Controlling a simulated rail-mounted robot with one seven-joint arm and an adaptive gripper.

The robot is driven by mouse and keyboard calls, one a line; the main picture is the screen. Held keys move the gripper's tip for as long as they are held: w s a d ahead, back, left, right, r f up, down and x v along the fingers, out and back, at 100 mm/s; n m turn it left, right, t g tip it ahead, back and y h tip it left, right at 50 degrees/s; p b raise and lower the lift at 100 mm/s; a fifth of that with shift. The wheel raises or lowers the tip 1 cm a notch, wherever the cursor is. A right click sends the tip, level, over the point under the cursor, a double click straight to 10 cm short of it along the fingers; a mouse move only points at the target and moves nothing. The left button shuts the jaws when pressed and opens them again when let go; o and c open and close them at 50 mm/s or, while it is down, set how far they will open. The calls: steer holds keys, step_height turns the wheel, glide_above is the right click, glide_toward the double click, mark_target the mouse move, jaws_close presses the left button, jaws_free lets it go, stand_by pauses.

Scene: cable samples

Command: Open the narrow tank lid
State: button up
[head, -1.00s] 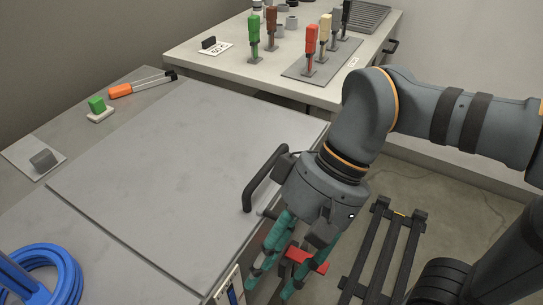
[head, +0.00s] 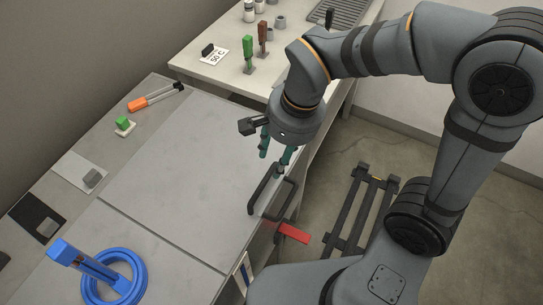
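A large flat grey lid panel (head: 180,165) lies closed on the bench, with a dark bar handle (head: 262,190) near its right edge. The frame does not tell whether this is the narrow tank's lid. A red lever (head: 293,233) sticks out from the bench's right side, just below the handle. My gripper (head: 275,153) has teal fingers pointing down, spread apart with nothing seen between them. It is above and behind the handle's far end; whether a fingertip touches the handle cannot be told.
An orange-handled tool (head: 140,104), a green block (head: 123,123) and grey blocks line the left edge. A second table (head: 220,75) at the back holds green and brown tools. A black rack (head: 361,215) stands right.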

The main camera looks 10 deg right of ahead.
mark_target(268, 179)
steer(key=f, duration=0.3)
steer(key=w+a+f, duration=0.1)
steer(key=f, duration=0.6)
steer(key=shift+w+a+b, duration=0.15)
steer(key=shift+a+b, duration=0.15)
steer(key=shift+b, duration=0.1)
steer(key=shift+c, duration=0.5)
jaws_close()
